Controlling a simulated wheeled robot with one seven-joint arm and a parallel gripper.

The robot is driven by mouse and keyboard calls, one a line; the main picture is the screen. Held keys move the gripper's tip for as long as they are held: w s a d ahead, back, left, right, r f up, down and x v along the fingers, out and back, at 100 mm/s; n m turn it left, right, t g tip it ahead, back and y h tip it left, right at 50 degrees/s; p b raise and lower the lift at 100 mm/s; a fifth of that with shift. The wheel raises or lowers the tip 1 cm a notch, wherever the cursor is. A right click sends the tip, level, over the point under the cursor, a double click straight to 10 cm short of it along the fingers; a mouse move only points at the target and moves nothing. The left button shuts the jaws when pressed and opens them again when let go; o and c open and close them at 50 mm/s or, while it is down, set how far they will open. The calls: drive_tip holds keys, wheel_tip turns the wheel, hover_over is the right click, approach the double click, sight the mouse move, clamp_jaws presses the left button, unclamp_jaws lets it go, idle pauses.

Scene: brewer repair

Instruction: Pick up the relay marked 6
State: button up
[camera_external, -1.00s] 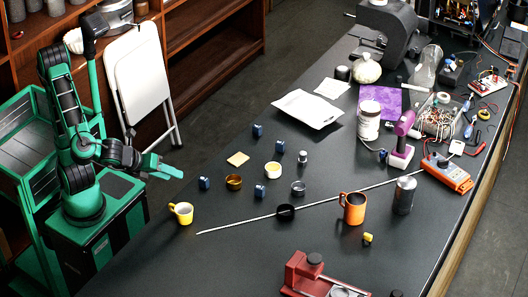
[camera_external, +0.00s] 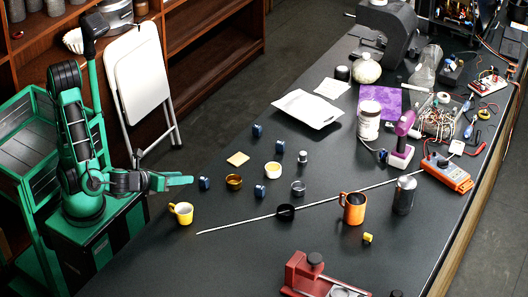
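Several small dark blue blocks that look like relays are on the black table. One (camera_external: 204,183) is nearest my arm, one (camera_external: 260,191) is right of it, and two more (camera_external: 257,131) (camera_external: 280,147) are farther back. Their markings are too small to read, so I cannot tell which is marked 6. My green gripper (camera_external: 188,180) points right, just left of the nearest blue block. It appears apart from the block, and I see nothing held in it. I cannot tell how far apart its fingers are.
A yellow cup (camera_external: 182,213) stands below my gripper. Brass (camera_external: 234,182) and grey (camera_external: 298,188) rings, a yellow-and-white round piece (camera_external: 273,170) and a yellow square (camera_external: 238,159) lie around the blocks. A long thin rod (camera_external: 240,223) crosses the table, near an orange mug (camera_external: 353,208).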

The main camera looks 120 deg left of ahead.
sight(201, 180)
drive_tip(key=shift+a+f, duration=0.1)
drive_tip(key=shift+f, duration=0.85)
drive_tip(key=x, duration=0.5)
drive_tip(key=shift+f, duration=0.1)
drive_tip(key=shift+x, duration=2.85)
drive_tip(key=shift+w+r, duration=0.1)
drive_tip(key=shift+r, duration=0.15)
drive_tip(key=shift+c, duration=0.3)
drive_tip(key=c, duration=0.8)
